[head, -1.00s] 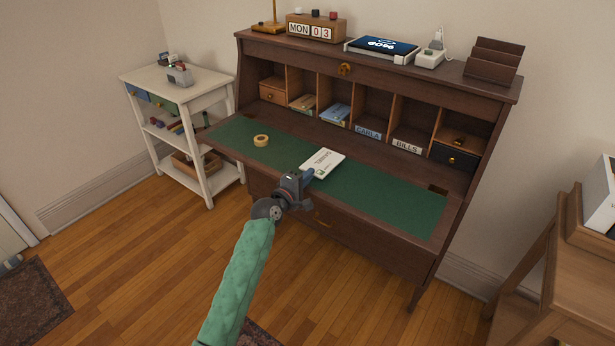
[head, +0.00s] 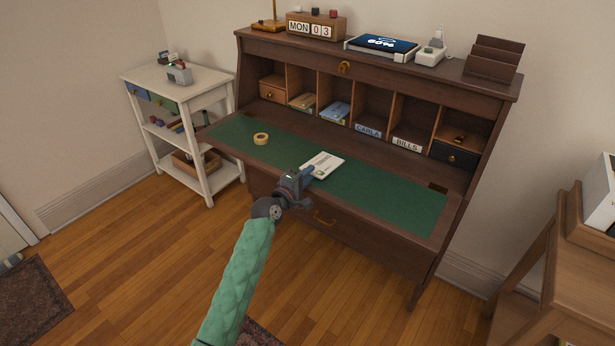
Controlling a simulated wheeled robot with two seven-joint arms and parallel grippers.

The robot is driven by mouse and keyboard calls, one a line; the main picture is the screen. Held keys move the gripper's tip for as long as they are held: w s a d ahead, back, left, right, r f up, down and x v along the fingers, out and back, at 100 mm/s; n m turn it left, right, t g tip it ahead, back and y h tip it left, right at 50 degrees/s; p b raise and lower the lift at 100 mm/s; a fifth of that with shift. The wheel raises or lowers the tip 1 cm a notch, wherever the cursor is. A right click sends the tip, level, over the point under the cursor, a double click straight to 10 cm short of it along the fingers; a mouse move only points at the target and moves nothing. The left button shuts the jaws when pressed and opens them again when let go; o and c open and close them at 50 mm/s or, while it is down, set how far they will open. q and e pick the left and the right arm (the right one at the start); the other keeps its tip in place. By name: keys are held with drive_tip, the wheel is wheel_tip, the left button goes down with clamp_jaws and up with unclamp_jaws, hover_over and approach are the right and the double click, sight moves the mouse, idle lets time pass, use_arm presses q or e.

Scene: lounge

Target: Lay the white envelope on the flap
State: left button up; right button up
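The white envelope (head: 325,166) is a pale rectangle with faint print, face up and nearly flat at the middle of the green-topped desk flap (head: 385,200). It looks to rest on or just above the flap; I cannot tell if all of it touches. My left gripper (head: 308,172) reaches in over the flap's front edge. Its fingers are at the envelope's near left corner and look shut on it, though the fingertips are small and partly hidden. My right gripper is not in view.
A tape roll (head: 261,139) lies on the flap left of the envelope. Behind are pigeonholes, including ones labelled CARLA (head: 368,129) and BILLS (head: 407,142). A white cart (head: 205,98) stands left, a wooden table (head: 570,250) right. The flap's right part is clear.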

use_arm(q)
drive_tip(key=shift+f, duration=0.4)
drive_tip(key=shift+r, duration=0.2)
drive_tip(key=shift+s+a+r, duration=0.2)
drive_tip(key=shift+s, duration=0.15)
drive_tip(key=v, duration=1)
drive_tip(key=s+d+f+m+g+y, duration=0.25)
drive_tip(key=s+f+m+g, duration=0.35)
drive_tip(key=s+f, duration=1.25)
drive_tip(key=s+a+f+m+g+y, duration=0.1)
drive_tip(key=s+f, duration=0.4)
drive_tip(key=s, duration=0.6)
drive_tip(key=s+a+f+m+g+y, duration=0.1)
drive_tip(key=s+f+m, duration=0.4)
drive_tip(key=s, duration=0.6)
drive_tip(key=shift+s+a+f+m+g+y, duration=0.25)
drive_tip(key=shift+a+f+m+g+y, duration=0.05)
drive_tip(key=shift+m+g+y, duration=0.6)
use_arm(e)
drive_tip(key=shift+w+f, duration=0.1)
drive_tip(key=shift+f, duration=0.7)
